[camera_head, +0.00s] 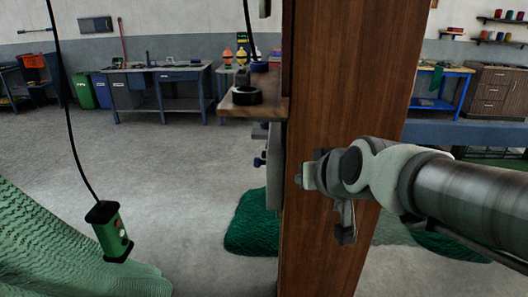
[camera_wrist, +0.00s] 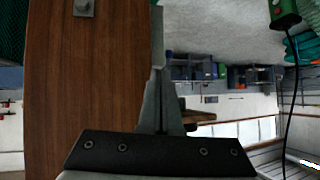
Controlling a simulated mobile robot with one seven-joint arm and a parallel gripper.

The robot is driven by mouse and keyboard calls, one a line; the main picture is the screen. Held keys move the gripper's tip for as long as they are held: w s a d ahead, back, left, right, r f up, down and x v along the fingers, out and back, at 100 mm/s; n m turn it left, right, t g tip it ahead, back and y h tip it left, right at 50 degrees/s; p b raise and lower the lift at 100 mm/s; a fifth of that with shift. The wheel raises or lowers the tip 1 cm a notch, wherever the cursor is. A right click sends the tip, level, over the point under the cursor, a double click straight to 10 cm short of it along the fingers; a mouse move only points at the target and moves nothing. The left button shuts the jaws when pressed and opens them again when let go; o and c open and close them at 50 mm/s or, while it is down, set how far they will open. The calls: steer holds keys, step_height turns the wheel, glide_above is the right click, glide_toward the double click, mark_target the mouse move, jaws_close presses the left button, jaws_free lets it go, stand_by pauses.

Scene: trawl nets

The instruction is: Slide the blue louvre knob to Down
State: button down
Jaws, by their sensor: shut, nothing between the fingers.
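A small blue knob (camera_head: 259,162) sticks out to the left from a grey panel (camera_head: 274,165) on the left side of a wooden post (camera_head: 335,80). I see the panel nearly edge-on, so its markings and the knob's setting cannot be read. My gripper (camera_head: 304,176) is in front of the post, to the right of the panel and knob, and apart from the knob in the picture. In the wrist view my gripper (camera_wrist: 160,80) is shut and empty, beside the post (camera_wrist: 85,90).
A small wooden shelf (camera_head: 270,107) with a dark ring on it juts from the post above the panel. A green pendant control (camera_head: 110,231) hangs on a cable at left. Green netting (camera_head: 60,250) lies at lower left. Open floor lies left of the post.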

mark_target(256, 159)
steer(key=w+a+f+t+h+b, duration=0.1)
steer(key=w+a+f+t+b, duration=0.3)
steer(key=w, duration=0.4)
steer(key=w+a+f+t+h+b, duration=0.2)
steer(key=w+a+f+t+b, duration=0.2)
steer(key=w+a+b, duration=0.3)
steer(key=shift+w+a+f+m+t+b, duration=0.2)
steer(key=shift+w+f+m+t+b, duration=0.25)
steer(key=shift+w+t, duration=0.4)
steer(key=shift+r, duration=0.15)
steer(key=shift+w+d+f+b, duration=0.1)
steer(key=shift+w+f+b, duration=0.25)
steer(key=shift+w, duration=1.2)
steer(key=shift+w+d+f+b, duration=0.15)
steer(key=shift+w+f, duration=0.25)
steer(key=shift+w, duration=1.1)
steer(key=shift+w+d+f+b, duration=0.1)
steer(key=shift+w+f+b, duration=0.25)
steer(key=shift+w, duration=1.2)
steer(key=shift+f, duration=0.1)
